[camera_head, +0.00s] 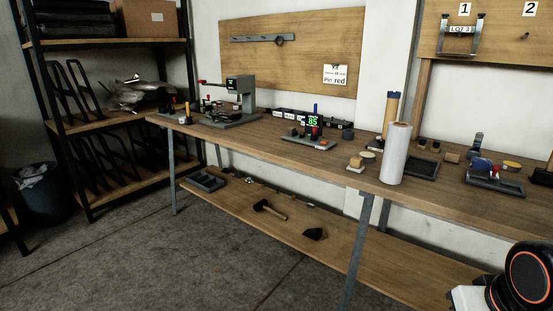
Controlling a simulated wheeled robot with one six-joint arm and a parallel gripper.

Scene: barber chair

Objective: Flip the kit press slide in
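A grey press-like machine (241,97) with a small dark screen and a red-tipped lever (205,83) stands on the far left part of the workbench (350,172). It looks like the kit press. Its flat base (232,121) reaches left and front, with small dark parts on it. The slide is too small to tell, so I cannot say whether it is in or out. A black and white part of my arm with an orange ring shows at the bottom right, well apart from the press. My gripper is not in view.
A small device with a green "85" display (314,122) stands mid-bench. A white roll (395,153), dark tray (422,166) and grey fixture (494,181) stand to the right. A black shelf rack (75,130) is at left. The floor (200,250) before the bench is clear.

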